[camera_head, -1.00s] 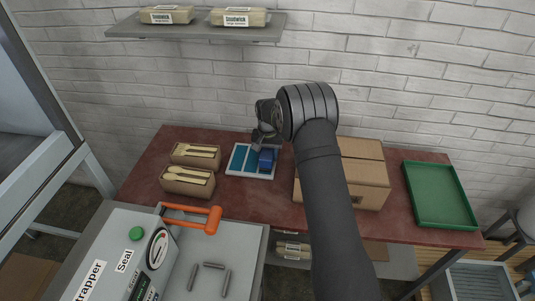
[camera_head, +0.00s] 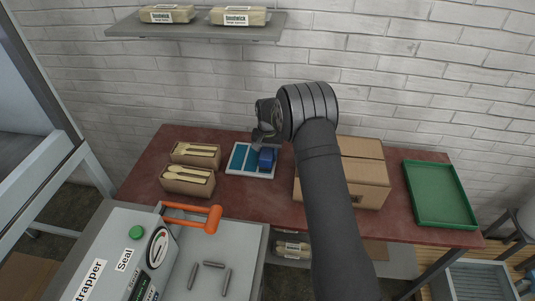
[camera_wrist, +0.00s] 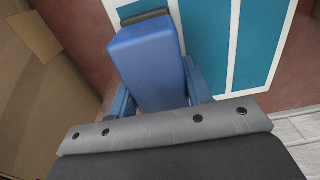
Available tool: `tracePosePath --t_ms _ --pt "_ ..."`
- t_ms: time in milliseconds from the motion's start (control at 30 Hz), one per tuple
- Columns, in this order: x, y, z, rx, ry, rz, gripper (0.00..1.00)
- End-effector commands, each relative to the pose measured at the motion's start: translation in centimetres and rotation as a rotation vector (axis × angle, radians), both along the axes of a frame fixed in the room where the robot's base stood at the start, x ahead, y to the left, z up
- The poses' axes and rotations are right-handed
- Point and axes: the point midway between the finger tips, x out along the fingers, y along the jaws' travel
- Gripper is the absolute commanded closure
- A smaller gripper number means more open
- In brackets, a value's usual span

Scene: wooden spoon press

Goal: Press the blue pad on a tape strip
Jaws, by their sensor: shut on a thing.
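The blue pad (camera_wrist: 150,65) is a block between the two blue fingers of my gripper (camera_wrist: 160,95), which is shut on it. A dark piece shows at the pad's far end in the wrist view. In the head view the blue pad (camera_head: 266,158) is over the right part of a white board (camera_head: 248,175). Teal tape strips lie on the board; one (camera_head: 237,157) is at its left, and another (camera_wrist: 205,40) is close beside the pad in the wrist view. I cannot tell whether the pad touches the board. The strip beneath the pad is hidden.
A cardboard box (camera_head: 368,180) stands close on the right, partly behind my arm. Two boxes of wooden spoons (camera_head: 188,182) stand left of the board. A green tray (camera_head: 440,215) is at the far right. A sealing machine with an orange handle (camera_head: 213,219) is in front.

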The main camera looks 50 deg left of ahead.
Motion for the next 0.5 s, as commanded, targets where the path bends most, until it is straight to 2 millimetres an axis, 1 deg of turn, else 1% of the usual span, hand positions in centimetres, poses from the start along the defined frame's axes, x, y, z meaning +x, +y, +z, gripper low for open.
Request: tracePosePath --t_ms 167,500 --pt "0.0 -0.1 -0.1 -0.002 0.001 0.000 0.73" --pt "0.0 0.0 2.6 -0.001 0.001 0.000 0.73"
